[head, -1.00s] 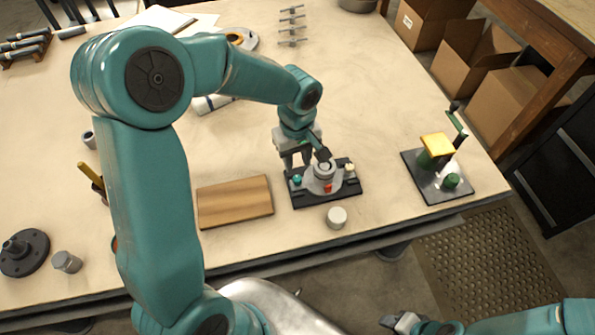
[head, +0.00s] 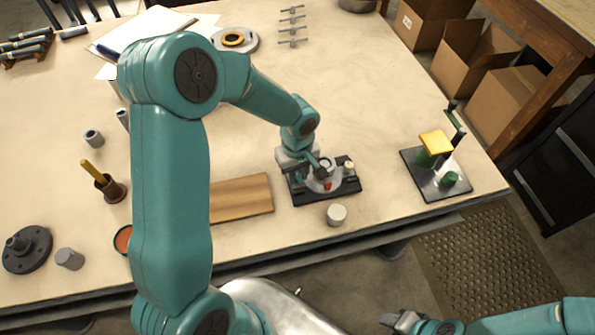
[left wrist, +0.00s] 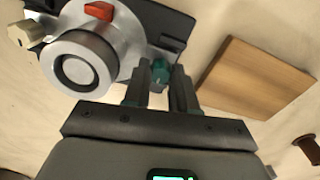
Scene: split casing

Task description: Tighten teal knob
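The black casing plate (head: 315,199) carries a grey round housing (left wrist: 82,62) with a red part (left wrist: 99,10) and a cream knob (left wrist: 24,33). The teal knob (left wrist: 161,73) is at the plate's edge in the left wrist view, between the fingertips of my left gripper (left wrist: 162,80).
A wooden board (head: 241,197) lies left of the casing. A pale cylinder (head: 336,215) stands just in front of it. A metal plate with green posts and a yellow block (head: 436,144) is to the right.

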